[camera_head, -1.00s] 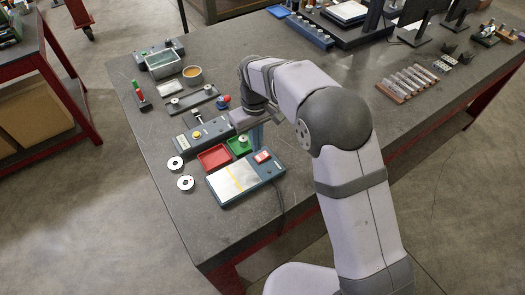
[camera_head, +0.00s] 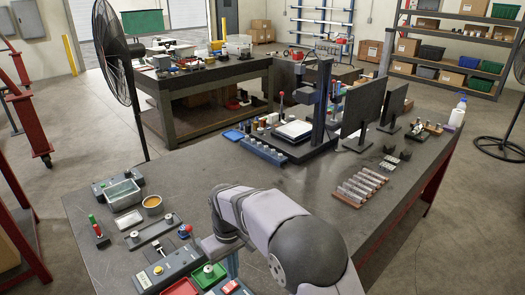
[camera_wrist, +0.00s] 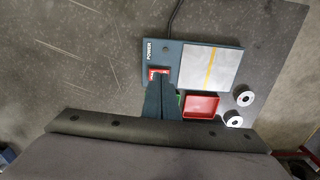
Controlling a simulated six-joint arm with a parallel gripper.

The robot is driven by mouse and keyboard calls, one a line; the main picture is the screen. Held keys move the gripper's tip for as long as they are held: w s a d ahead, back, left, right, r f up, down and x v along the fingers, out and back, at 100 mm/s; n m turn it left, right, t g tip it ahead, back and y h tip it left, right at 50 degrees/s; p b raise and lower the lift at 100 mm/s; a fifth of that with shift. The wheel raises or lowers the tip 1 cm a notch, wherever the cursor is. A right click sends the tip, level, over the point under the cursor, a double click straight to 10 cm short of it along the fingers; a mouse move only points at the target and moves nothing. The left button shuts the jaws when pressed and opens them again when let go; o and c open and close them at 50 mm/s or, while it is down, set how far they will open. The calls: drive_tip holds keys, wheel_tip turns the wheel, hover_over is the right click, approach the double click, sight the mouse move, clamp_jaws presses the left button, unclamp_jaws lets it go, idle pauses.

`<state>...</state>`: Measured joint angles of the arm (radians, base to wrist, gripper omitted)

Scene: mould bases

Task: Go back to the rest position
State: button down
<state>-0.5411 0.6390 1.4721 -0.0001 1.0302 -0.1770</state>
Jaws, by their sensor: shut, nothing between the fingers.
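My gripper (camera_wrist: 160,80) is shut and empty in the wrist view, its dark fingers pointing at the power unit. In the head view my gripper (camera_head: 233,264) is partly hidden by my arm and hangs over the near bench. The blue-grey power unit (camera_wrist: 176,62) has a red switch (camera_wrist: 158,73), a pale plate and a yellow stripe. The fingertips overlap the switch's lower edge in the picture; I cannot tell the height. A red tray (camera_wrist: 202,106) lies beside the fingers. A green tray (camera_head: 209,275) holds a small metal part.
Two metal rings (camera_wrist: 238,108) lie near the bench edge. A grey box unit (camera_head: 168,269), a teal-filled tray (camera_head: 122,194) and an orange-brown cup (camera_head: 152,203) stand left of my arm. Monitors (camera_head: 362,112) and a stand press (camera_head: 318,100) are farther back.

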drive_tip(key=s+d+m+b, duration=0.2)
drive_tip(key=s+d+m, duration=0.3)
drive_tip(key=d, duration=0.9)
drive_tip(key=s+d+f+m+b, duration=0.1)
drive_tip(key=s+d+f+m, duration=0.2)
drive_tip(key=s+d, duration=0.8)
drive_tip(key=shift+s+f+b, duration=0.3)
drive_tip(key=shift+s, duration=1.45)
